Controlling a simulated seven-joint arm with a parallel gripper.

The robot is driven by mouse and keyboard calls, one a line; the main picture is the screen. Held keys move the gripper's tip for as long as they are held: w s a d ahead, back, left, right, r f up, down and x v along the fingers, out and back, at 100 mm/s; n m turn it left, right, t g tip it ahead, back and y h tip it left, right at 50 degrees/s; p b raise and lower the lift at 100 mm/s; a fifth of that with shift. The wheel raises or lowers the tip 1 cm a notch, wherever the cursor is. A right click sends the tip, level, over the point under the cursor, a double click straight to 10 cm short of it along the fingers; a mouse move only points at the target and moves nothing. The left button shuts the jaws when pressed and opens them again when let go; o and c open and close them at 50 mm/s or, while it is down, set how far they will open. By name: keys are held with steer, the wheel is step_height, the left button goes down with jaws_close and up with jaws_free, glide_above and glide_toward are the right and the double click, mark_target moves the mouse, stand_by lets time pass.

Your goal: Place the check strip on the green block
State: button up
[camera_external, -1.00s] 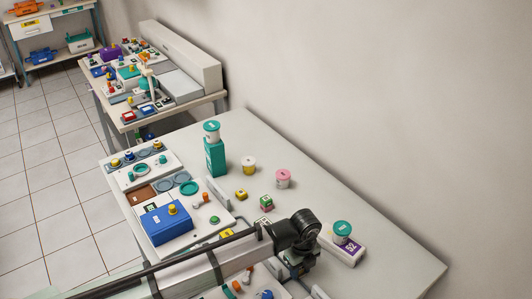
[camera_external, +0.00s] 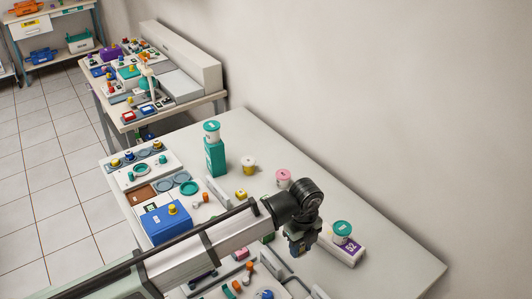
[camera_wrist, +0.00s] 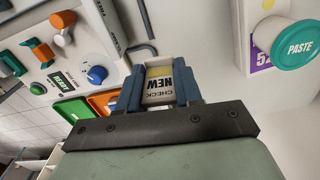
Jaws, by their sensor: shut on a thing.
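My gripper (camera_wrist: 160,88) is shut on the check strip (camera_wrist: 159,90), a small piece with a yellow band and a white label reading "NEW" and "CHECK", held between the blue fingers in the wrist view. In the external view my gripper (camera_external: 300,245) hangs above the right part of the table, left of the purple-marked box; the strip cannot be made out there. The green block is not clearly visible now.
A teal-lidded paste jar (camera_external: 342,231) stands on the white and purple box (camera_external: 345,249); the jar is also in the wrist view (camera_wrist: 295,45). A blue box (camera_external: 168,224) is left.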

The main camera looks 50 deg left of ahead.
steer(key=a+r+n, duration=0.1)
steer(key=a+r, duration=0.3)
steer(key=a, duration=0.5)
steer(key=a+r+n, duration=0.1)
steer(key=a+r, duration=0.3)
steer(key=a, duration=0.4)
steer(key=shift+m, duration=0.6)
steer(key=shift+s+f, duration=0.1)
steer(key=shift+f, duration=5.2)
steer(key=shift+f, duration=0.1)
steer(key=o, duration=1)
step_height(320, 180, up, 12)
steer(key=shift+r, duration=0.1)
